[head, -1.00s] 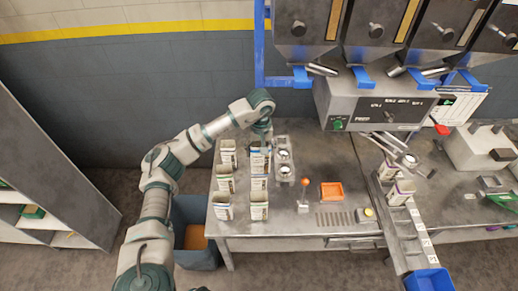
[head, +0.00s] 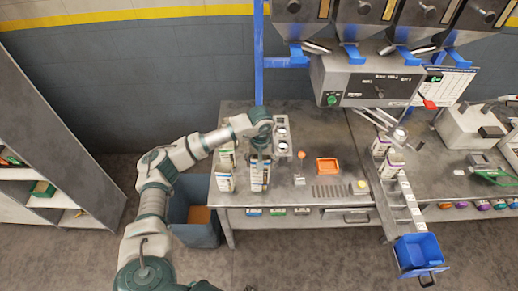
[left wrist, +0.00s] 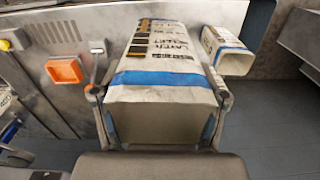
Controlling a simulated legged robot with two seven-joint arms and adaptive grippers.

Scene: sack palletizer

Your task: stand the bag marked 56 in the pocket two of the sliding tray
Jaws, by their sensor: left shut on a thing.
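My left gripper (head: 260,151) is over the standing bags at the left of the bench. In the left wrist view its fingers (left wrist: 160,112) are shut on both sides of a white bag (left wrist: 165,97) with a blue band and dark print. I cannot read a 56 on it. Another blue-banded bag (left wrist: 229,52) stands beside it. In the head view several bags (head: 225,181) stand close together, partly hidden by my arm. The sliding tray (head: 408,207) lies along a sloping rail at the right, with two bags (head: 391,166) at its upper end. My right gripper is not in view.
A blue bin (head: 419,250) hangs at the rail's lower end. An orange dish (head: 327,165), an orange-knobbed lever (head: 301,156) and a slotted grate (head: 327,192) lie between the bags and the rail. The grey dispenser (head: 365,80) hangs above the bench.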

